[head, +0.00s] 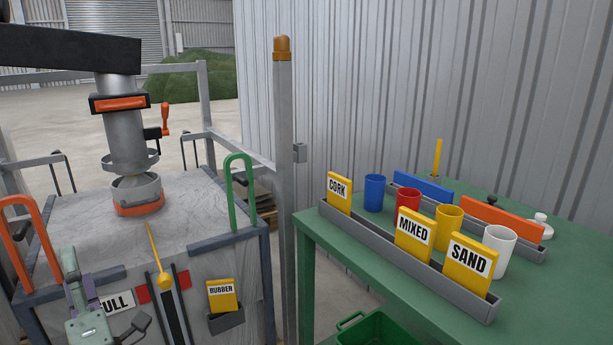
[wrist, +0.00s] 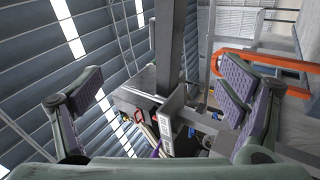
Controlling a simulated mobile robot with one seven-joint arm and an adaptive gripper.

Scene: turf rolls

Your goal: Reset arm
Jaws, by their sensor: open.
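My gripper (head: 92,305) shows at the lower left of the head view, in front of the grey bin-like stand (head: 205,200) and partly covering its label. In the wrist view my gripper (wrist: 163,92) is open, its two purple-padded fingers wide apart with nothing held between them. The rest of my arm is hard to make out in the head view.
A metal spout (head: 122,125) stands over an orange-ringed port (head: 138,195) on the stand. Orange (head: 38,235) and green (head: 239,185) hoops rise from it. A green table (head: 400,265) at right holds cups and yellow CORK, MIXED and SAND cards. A post (head: 284,180) stands between.

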